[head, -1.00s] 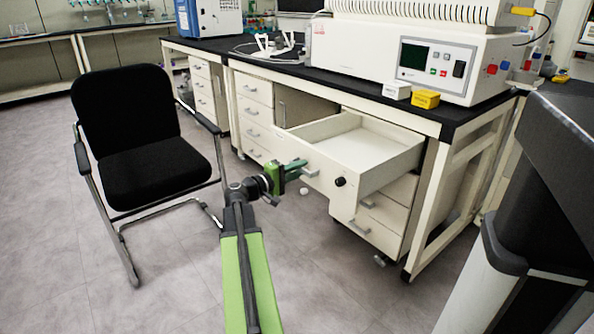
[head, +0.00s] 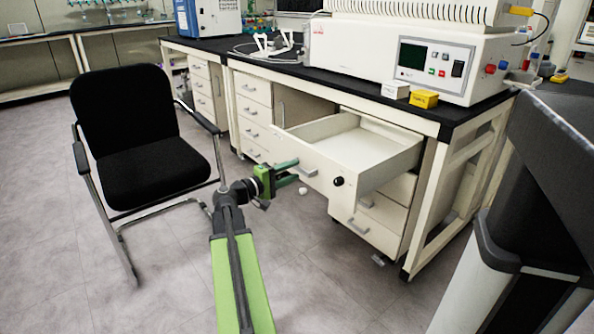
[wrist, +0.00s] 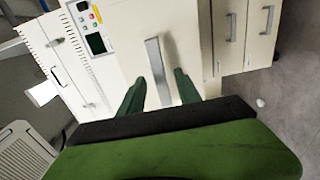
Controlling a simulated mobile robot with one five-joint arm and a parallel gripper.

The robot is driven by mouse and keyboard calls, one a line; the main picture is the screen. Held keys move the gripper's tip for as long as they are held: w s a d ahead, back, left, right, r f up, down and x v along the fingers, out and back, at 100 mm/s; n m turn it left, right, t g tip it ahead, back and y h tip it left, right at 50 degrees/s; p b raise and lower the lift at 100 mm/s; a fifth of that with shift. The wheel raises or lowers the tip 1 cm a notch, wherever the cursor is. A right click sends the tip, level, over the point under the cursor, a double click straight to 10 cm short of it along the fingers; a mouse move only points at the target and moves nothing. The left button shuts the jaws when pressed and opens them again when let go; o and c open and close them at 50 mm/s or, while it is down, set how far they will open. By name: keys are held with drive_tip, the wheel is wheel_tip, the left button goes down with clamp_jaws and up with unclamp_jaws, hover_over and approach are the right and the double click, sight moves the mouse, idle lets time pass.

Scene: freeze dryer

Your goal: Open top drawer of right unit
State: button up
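The top drawer (head: 352,158) of the right unit is pulled far out, and its empty inside shows. Its grey bar handle (head: 308,172) is on the left part of the drawer front. My gripper (head: 291,172) is just in front of that handle with its green fingers spread. In the wrist view the handle (wrist: 158,70) lies between and beyond the two fingers of my gripper (wrist: 159,77), with visible gaps to both. Nothing is held.
Lower drawers (head: 370,222) of the right unit are shut. A left drawer unit (head: 254,110) stands beside it. A black chair (head: 140,130) is left of my arm. A dark bin-like object (head: 520,220) stands at the right.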

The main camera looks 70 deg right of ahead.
drive_tip(key=v, duration=1.4)
